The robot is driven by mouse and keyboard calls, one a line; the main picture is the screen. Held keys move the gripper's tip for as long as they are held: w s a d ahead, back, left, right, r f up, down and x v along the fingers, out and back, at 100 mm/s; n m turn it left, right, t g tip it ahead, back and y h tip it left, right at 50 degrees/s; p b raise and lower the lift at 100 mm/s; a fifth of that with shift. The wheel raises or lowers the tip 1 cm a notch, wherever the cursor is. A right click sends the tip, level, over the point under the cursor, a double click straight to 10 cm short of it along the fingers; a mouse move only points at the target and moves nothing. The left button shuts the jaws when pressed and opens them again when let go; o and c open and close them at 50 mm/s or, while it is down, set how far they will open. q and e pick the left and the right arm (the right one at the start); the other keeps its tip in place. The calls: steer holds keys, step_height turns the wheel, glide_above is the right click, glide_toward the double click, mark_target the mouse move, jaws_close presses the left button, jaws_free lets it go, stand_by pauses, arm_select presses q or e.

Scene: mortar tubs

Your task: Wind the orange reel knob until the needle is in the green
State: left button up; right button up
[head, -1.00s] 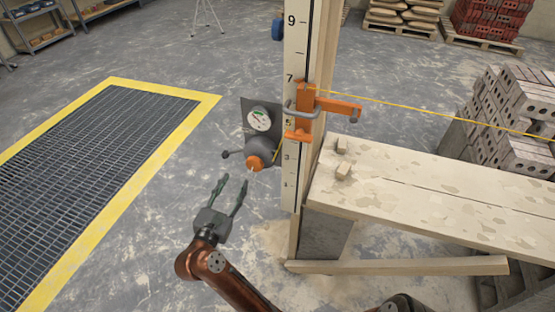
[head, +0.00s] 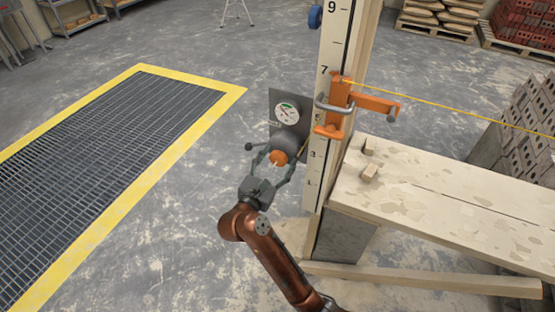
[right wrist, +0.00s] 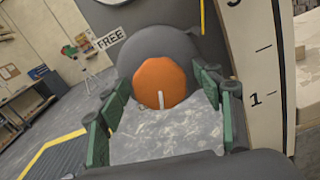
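The orange reel knob (head: 278,157) sits on the front of a grey reel housing (head: 286,143) fixed beside the tall numbered post. A round white gauge (head: 286,112) with a green patch is above it; its needle is too small to read surely. My right gripper (head: 277,165) is open, with one finger on each side of the knob. In the right wrist view the knob (right wrist: 160,83) lies between the green finger pads, with narrow gaps seeming to show. A white mark on the knob points down there. My left gripper is not in view.
The numbered post (head: 329,100) stands just right of the reel, with an orange clamp (head: 350,105) and a yellow line. A plank bench (head: 450,200) is to the right. A small lever with a ball end (head: 249,146) sticks out left. A "FREE" label (right wrist: 111,39) is near the housing.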

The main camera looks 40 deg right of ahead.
steer(key=c, duration=1.2)
steer(key=shift+o, duration=0.2)
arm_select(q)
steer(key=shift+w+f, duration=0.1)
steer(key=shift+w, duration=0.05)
arm_select(e)
steer(key=shift+f+m+b, duration=0.1)
steer(key=shift+m+b, duration=0.2)
steer(key=shift+m, duration=0.4)
steer(key=m+b, duration=0.3)
steer(key=m, duration=0.4)
steer(key=shift+f+m+b, duration=0.15)
steer(key=shift+m+b, duration=0.15)
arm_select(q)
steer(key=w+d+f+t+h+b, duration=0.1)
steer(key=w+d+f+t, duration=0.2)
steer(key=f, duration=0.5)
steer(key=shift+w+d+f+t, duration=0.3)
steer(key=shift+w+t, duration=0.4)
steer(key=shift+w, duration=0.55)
arm_select(e)
steer(key=shift+m, duration=1.4)
arm_select(q)
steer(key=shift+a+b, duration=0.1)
steer(key=shift+b, duration=0.2)
arm_select(e)
steer(key=shift+r, duration=0.2)
